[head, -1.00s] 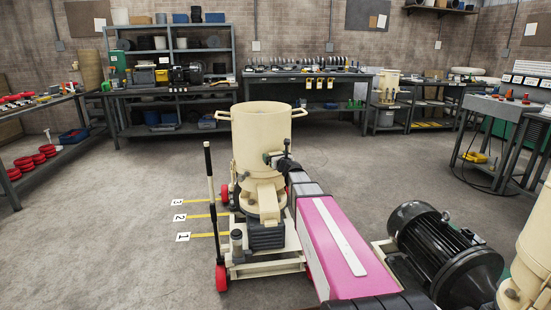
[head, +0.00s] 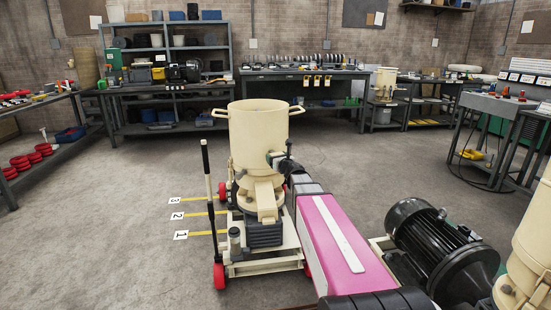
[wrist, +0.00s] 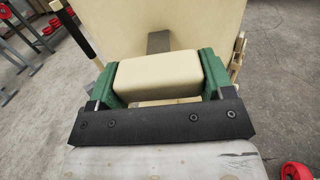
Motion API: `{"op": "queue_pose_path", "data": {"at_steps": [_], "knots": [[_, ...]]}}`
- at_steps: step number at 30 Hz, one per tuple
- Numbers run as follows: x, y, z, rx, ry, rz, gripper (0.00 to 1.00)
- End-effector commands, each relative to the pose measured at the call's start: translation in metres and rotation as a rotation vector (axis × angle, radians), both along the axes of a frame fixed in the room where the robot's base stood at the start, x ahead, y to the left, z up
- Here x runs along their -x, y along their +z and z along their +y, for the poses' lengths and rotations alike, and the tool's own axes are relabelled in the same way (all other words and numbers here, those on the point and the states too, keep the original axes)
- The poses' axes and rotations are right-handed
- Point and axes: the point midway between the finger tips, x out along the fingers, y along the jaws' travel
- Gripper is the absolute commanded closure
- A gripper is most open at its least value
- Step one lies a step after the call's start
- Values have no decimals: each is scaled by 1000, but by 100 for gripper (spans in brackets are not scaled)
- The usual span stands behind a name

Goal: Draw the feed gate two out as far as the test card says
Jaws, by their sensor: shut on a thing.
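My gripper (head: 276,159) is at the right side of a cream hopper (head: 256,130) on a small wheeled cart (head: 262,268). In the wrist view its two green fingers (wrist: 160,68) are shut on a cream block (wrist: 158,77), one on each side. The cream hopper wall (wrist: 130,28) stands just beyond the block, with a dark grey strip (wrist: 158,42) in front of it. I cannot tell from the views whether this block is part of feed gate two. I cannot make out a readable test card.
Yellow floor lines with number plates 1 (head: 181,235), 2 (head: 177,216) and 3 (head: 174,200) lie left of the cart. A black upright handle (head: 207,175) stands at its left. A black motor (head: 430,245) is close on the right. Open floor lies left.

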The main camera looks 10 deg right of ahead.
Motion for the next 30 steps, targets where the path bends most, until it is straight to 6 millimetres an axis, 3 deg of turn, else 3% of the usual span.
{"op": "queue_pose_path", "data": {"at_steps": [1, 3, 11, 16, 30], "knots": [[4, -1, -1, 1, -1, 2, 19], [4, -1, -1, 1, -1, 2, 0], [4, -1, -1, 0, -1, 1, 0], [13, 0, -3, 0, -1, 1, 0], [91, 0, -23, 0, -2, 1, 0]]}}
